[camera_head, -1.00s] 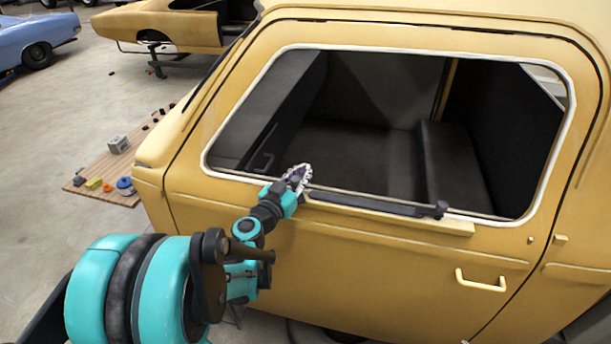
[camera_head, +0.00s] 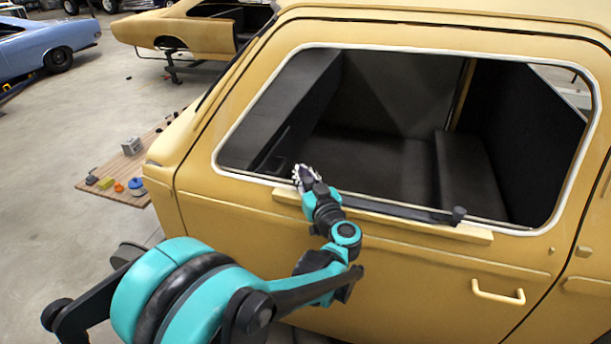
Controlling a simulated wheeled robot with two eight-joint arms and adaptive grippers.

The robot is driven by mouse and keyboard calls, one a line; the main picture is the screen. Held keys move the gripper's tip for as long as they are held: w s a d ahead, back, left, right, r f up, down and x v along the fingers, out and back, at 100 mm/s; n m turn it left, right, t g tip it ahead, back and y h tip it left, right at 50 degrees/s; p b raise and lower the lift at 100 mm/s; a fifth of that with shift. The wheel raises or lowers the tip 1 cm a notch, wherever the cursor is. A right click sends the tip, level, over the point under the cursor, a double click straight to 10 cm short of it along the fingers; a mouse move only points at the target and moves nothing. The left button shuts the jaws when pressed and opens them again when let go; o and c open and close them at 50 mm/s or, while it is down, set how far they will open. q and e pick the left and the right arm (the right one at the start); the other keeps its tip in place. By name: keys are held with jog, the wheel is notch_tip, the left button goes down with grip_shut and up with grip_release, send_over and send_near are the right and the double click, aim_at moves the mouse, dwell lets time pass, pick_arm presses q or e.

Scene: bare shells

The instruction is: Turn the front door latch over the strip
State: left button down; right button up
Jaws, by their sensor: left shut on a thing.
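The dark strip (camera_head: 400,210) lies along the yellow ledge under the window of the yellow door (camera_head: 400,270). A dark upright knob or latch (camera_head: 458,215) stands at its right end. My left gripper (camera_head: 304,176) is at the strip's left, front end, by the lower window edge. It is shut on the front latch, which its fingers and wrist hide, so I cannot tell how far the latch lies over the strip. The strip's left end is also hidden behind the wrist. My right gripper is out of view.
The yellow ledge (camera_head: 475,235) juts out below the window, and a door handle (camera_head: 498,293) sticks out at lower right. The window is open to a dark cabin. A wooden board (camera_head: 112,186) with small parts is at left. Bare floor (camera_head: 80,110) lies beyond.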

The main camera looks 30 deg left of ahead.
pick_arm(q)
jog(key=shift+s+a+n+g+y, duration=0.1)
jog(key=shift+s+n+g+y, duration=0.05)
jog(key=shift+n+g+y, duration=0.4)
jog(key=shift+s+a+n+g+y, duration=0.1)
jog(key=shift+n+g+y, duration=0.15)
jog(key=shift+n+g, duration=0.35)
jog(key=shift+g, duration=0.25)
jog(key=c, duration=1.4)
grip_release()
jog(key=shift+o, duration=0.2)
jog(key=shift+b, duration=0.3)
jog(key=v, duration=1.2)
jog(key=shift+f, duration=0.1)
